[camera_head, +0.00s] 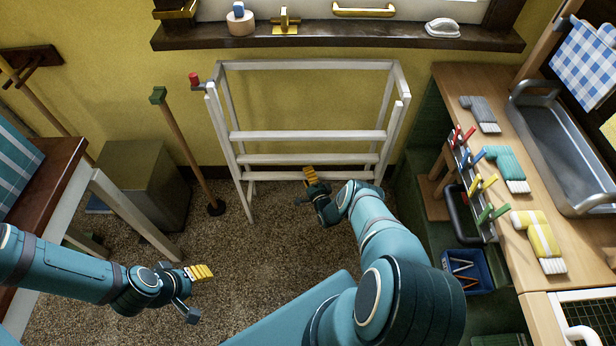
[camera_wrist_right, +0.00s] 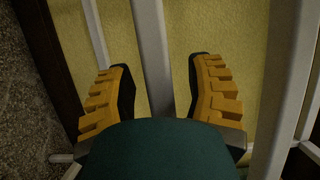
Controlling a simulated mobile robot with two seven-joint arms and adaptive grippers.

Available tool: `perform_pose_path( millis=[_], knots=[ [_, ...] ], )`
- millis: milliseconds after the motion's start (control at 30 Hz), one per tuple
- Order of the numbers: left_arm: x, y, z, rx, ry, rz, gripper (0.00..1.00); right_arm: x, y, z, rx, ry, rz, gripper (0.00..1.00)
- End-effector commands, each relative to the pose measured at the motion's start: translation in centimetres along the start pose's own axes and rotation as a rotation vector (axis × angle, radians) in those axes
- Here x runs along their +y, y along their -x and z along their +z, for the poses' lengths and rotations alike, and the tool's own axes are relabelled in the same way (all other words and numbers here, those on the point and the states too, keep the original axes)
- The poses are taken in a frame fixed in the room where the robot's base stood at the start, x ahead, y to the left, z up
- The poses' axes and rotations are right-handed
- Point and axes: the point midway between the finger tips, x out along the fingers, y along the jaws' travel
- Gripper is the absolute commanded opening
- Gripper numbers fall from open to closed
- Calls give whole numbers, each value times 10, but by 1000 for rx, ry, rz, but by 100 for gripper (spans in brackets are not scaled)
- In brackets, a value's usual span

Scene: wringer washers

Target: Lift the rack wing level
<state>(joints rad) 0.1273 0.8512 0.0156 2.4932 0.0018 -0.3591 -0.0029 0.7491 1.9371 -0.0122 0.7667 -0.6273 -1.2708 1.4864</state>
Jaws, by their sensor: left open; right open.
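The white rack (camera_head: 315,65) stands against the yellow wall, with several crossbars between its side rails. Its lower crossbars (camera_head: 307,136) hang low and close together; I cannot tell for sure which of them belong to the wing. My right gripper (camera_head: 311,189) is open in front of the lowest bars. In the right wrist view, a white bar (camera_wrist_right: 151,50) runs between the two yellow-padded fingers, with a gap showing on both sides. My left gripper (camera_head: 201,291) is open and empty, low at the left, away from the rack.
A green-topped wooden pole (camera_head: 180,140) stands left of the rack, near a grey-green box (camera_head: 140,180). A red knob (camera_head: 195,79) sits by the rack's upper left corner. A dark shelf (camera_head: 340,38) runs above.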

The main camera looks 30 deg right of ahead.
Motion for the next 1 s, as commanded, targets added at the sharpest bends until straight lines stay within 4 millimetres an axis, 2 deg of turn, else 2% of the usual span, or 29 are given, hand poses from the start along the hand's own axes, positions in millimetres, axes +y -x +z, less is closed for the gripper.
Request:
perform_pose_path(
  millis=[167,233,333,1000],
  knots=[
    [0,0,0,0,0,0,47,0,0,0,0,0,0,53],
    [0,0,0,0,0,0,47,0,0,0,0,0,0,34],
    [0,0,0,0,0,0,47,0,0,0,0,0,0,0],
    [2,6,0,-2,0,0,47,-2,7,-7,1,-16,38,0]
  ],
)
